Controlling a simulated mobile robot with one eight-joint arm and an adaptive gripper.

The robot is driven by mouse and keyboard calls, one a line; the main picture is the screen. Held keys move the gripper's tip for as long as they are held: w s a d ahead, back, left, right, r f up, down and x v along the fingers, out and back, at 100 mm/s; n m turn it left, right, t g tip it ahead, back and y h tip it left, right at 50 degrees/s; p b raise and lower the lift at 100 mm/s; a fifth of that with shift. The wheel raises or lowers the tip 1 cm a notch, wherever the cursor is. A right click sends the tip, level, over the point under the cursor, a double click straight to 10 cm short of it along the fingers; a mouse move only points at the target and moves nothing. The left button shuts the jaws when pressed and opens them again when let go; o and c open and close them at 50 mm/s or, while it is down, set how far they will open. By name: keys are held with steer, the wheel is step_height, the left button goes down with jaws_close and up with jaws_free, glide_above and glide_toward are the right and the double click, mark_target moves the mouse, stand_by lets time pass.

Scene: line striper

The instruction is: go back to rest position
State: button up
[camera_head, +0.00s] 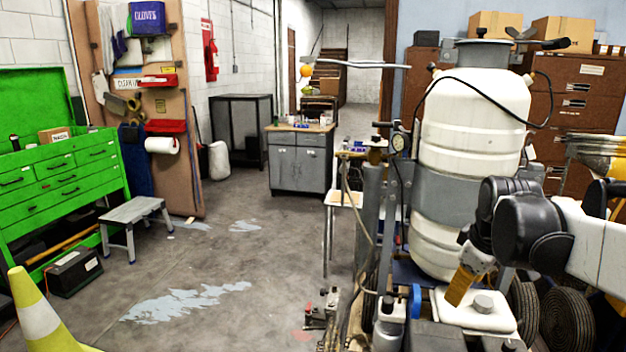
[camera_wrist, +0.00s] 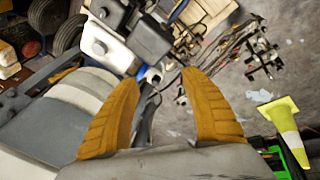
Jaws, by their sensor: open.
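My arm enters from the right in the head view, in front of the line striper. My gripper (camera_head: 467,273) hangs low beside the large white tank (camera_head: 472,140), with an orange finger pointing down and left. In the wrist view my gripper (camera_wrist: 165,85) shows two orange fingers spread wide apart with nothing between them. Below the fingers are the striper's hoses and fittings (camera_wrist: 155,75) and a white canister (camera_wrist: 105,45). In the head view a white canister (camera_head: 475,308) lies just below the fingertips. Whether the fingers touch anything is unclear.
A green tool chest (camera_head: 65,180), a grey step stool (camera_head: 135,212) and a yellow-white cone (camera_head: 40,315) stand at the left. A grey cabinet (camera_head: 298,160) stands further back. Brown drawers (camera_head: 575,90) are behind the tank. The floor (camera_head: 250,255) between is clear, with paint patches.

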steer(key=s+a+f+m+t, duration=0.1)
steer(key=s+a+f+m, duration=0.1)
steer(key=s+a, duration=0.4)
steer(key=s+a+f+m+t+y, duration=0.1)
steer(key=s+a+m, duration=0.4)
steer(key=s, duration=0.7)
steer(key=shift+a+f+t, duration=0.5)
steer(key=shift+a+f, duration=0.3)
steer(key=shift+f, duration=0.05)
steer(key=shift+s, duration=0.1)
